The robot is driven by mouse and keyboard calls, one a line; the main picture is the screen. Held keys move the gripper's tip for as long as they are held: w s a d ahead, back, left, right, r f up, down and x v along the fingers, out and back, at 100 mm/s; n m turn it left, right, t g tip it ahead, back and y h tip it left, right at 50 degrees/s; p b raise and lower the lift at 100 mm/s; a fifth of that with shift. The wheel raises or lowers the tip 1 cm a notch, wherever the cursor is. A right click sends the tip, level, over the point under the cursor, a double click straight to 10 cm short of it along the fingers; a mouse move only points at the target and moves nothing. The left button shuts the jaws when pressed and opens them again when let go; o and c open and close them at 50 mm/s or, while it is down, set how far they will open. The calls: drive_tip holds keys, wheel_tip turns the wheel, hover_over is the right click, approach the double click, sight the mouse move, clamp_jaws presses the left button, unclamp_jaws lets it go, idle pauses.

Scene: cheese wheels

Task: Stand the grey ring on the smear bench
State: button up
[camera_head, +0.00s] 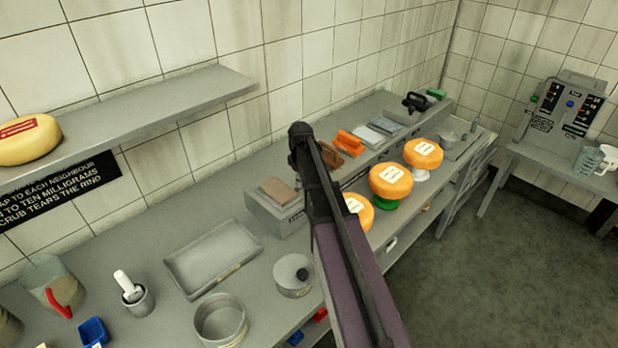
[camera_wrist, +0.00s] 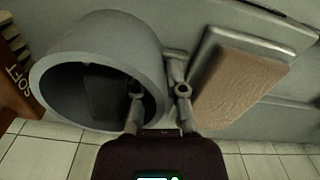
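In the wrist view a wide grey ring (camera_wrist: 105,30) lies close under my gripper (camera_wrist: 158,90), its opening tilted towards the camera. One finger shows in front of the ring's dark inside and the other beside its outer wall, so the fingers straddle the rim. Whether they press on it is unclear. In the head view my gripper (camera_head: 300,135) is over the back of the long grey bench (camera_head: 150,245), between a brown pad and brushes; the ring is not distinguishable there. Which surface is called the smear bench cannot be read.
The brown pad (camera_head: 278,190) sits on a grey box. Orange cheese wheels (camera_head: 390,181) stand on supports to the right. A tray (camera_head: 212,258), an open round grey vessel (camera_head: 220,318) and a lidded pot (camera_head: 293,275) occupy the near bench. A shelf (camera_head: 150,110) overhangs at left.

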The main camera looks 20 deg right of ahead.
idle(0.4)
clamp_jaws()
drive_tip(key=shift+r, duration=0.1)
wheel_tip(320, 180, up, 10)
drive_tip(key=p, duration=1)
idle(0.7)
